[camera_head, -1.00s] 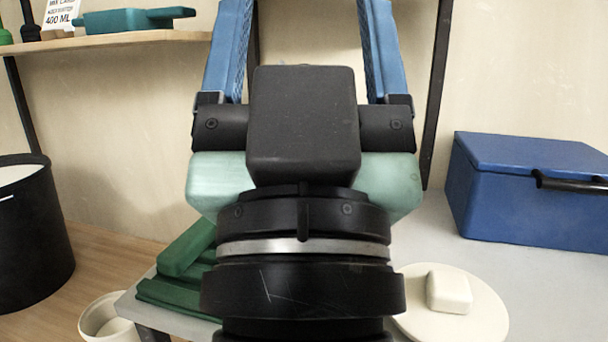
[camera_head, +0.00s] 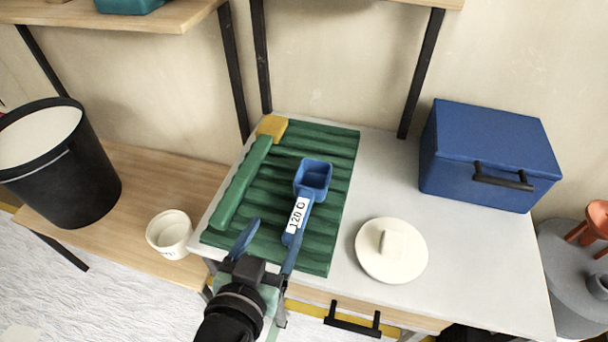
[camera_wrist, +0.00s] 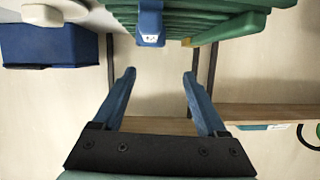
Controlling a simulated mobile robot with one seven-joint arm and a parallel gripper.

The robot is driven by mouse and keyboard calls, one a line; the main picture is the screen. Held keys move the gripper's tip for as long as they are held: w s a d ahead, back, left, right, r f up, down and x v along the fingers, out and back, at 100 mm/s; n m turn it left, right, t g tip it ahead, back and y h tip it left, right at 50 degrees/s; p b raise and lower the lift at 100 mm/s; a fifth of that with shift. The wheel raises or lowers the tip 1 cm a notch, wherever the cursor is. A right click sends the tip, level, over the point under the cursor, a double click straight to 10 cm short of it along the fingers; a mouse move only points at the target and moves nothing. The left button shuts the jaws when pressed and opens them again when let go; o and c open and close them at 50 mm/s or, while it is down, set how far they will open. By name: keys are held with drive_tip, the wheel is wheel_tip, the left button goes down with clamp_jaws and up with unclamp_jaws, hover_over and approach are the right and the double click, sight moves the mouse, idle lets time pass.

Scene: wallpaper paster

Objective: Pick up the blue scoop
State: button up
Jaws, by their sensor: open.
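The blue scoop (camera_head: 313,176) lies on a ribbed green rack (camera_head: 266,225), its square cup toward the back. Its handle, with a white label reading 120, points toward me. My gripper (camera_head: 266,243) is at the front edge of the rack, near the handle end. Its two blue fingers are spread, and nothing is between them in the wrist view (camera_wrist: 160,75).
A round cream lid (camera_head: 376,262) lies right of the rack on the grey tabletop (camera_head: 470,255). A blue box (camera_head: 485,160) stands at the right. A yellow block (camera_head: 272,127) is at the rack's back corner. A white cup (camera_head: 170,234) and black bucket (camera_head: 75,170) stand left.

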sight(300, 216)
drive_tip(key=shift+g+h, duration=0.3)
drive_tip(key=shift+g, duration=0.1)
drive_tip(key=w+f, duration=0.1)
drive_tip(key=w+d+f, duration=0.1)
drive_tip(key=w+f, duration=0.1)
drive_tip(key=w+d+f, duration=0.1)
drive_tip(key=f, duration=0.1)
drive_tip(key=shift+w+d+p, duration=0.15)
drive_tip(key=shift+p, duration=0.2)
drive_tip(key=shift+x, duration=2.6)
drive_tip(key=shift+d+f, duration=0.1)
drive_tip(key=shift+f, duration=0.05)
clamp_jaws()
